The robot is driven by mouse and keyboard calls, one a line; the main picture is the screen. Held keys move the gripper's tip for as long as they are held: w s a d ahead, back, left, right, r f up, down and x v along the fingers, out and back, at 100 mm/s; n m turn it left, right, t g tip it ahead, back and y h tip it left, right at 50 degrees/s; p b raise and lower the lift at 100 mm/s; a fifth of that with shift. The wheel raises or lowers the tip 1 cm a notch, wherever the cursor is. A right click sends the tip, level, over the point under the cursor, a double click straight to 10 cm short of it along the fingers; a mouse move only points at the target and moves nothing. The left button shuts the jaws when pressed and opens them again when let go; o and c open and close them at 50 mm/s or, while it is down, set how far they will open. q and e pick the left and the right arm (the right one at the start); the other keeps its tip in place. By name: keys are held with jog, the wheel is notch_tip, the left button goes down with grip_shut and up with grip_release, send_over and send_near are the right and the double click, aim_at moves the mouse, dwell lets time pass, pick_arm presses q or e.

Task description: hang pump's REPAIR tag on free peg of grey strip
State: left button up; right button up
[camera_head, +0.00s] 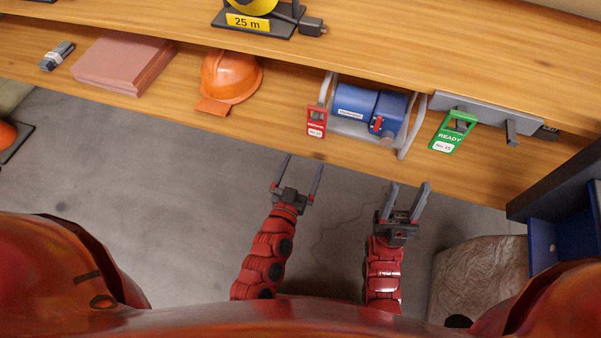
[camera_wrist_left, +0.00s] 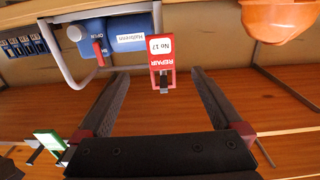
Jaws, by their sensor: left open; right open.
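The red REPAIR tag (camera_head: 317,122) hangs at the left side of the blue pump (camera_head: 368,107), by its carrying frame. In the left wrist view the tag (camera_wrist_left: 161,56), marked No 17, appears between and beyond my left fingertips. My left gripper (camera_head: 304,161) is open and empty, just in front of the shelf edge below the tag. My right gripper (camera_head: 409,186) is open and empty, below and right of the pump. The grey strip (camera_head: 478,108) is right of the pump. A green READY tag (camera_head: 448,142) hangs on its left peg; its right peg (camera_head: 511,133) is bare.
An orange helmet (camera_head: 230,76) and reddish-brown stacked slabs (camera_head: 123,62) lie on the shelf left of the pump. A yellow 25 m reel (camera_head: 250,8) stands on the upper board. A blue bin (camera_head: 556,236) is at lower right. Open floor lies below the shelf edge.

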pick_arm(q)
jog(key=shift+b+x, duration=0.45)
jog(key=shift+x, duration=5.95)
jog(key=shift+a+r, duration=0.15)
jog(key=shift+r, duration=0.05)
jog(key=shift+c, duration=0.2)
jog(key=c, duration=1.2)
jog(key=shift+r+p, duration=0.8)
jog(key=shift+r, duration=0.05)
jog(key=p, duration=0.1)
send_near(316, 126)
jog(key=shift+w+f, duration=0.1)
jog(key=shift+w, duration=0.55)
